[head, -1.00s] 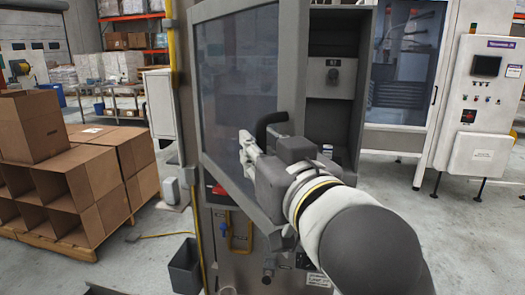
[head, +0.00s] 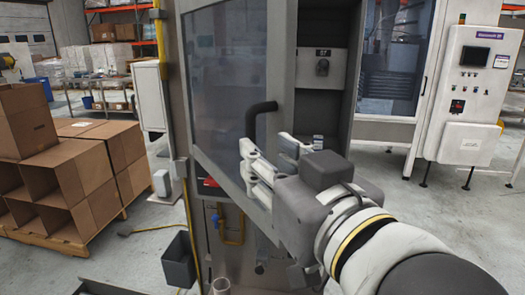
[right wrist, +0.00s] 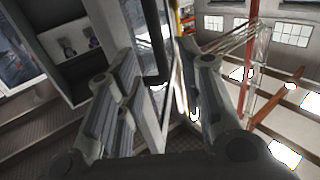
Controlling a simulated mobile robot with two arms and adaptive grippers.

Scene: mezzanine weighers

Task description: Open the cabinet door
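The cabinet door (head: 220,90) is a grey-framed panel with a dark window and stands ajar, with the grey cabinet's shelves (head: 322,105) showing to its right. Its black curved handle (head: 262,108) sits near the door's free edge. My right gripper (head: 270,155) is just below the handle, with its fingers spread at the door's free edge. In the right wrist view, the door edge (right wrist: 137,65) passes between the two separated fingers (right wrist: 165,85). I cannot tell whether either finger touches the door. My left gripper is out of view.
Cardboard boxes (head: 60,185) stand on a pallet at the left. A dark bin (head: 178,262) stands on the floor near the cabinet's foot. A white control panel (head: 470,95) is at the right. Open floor lies left of the cabinet.

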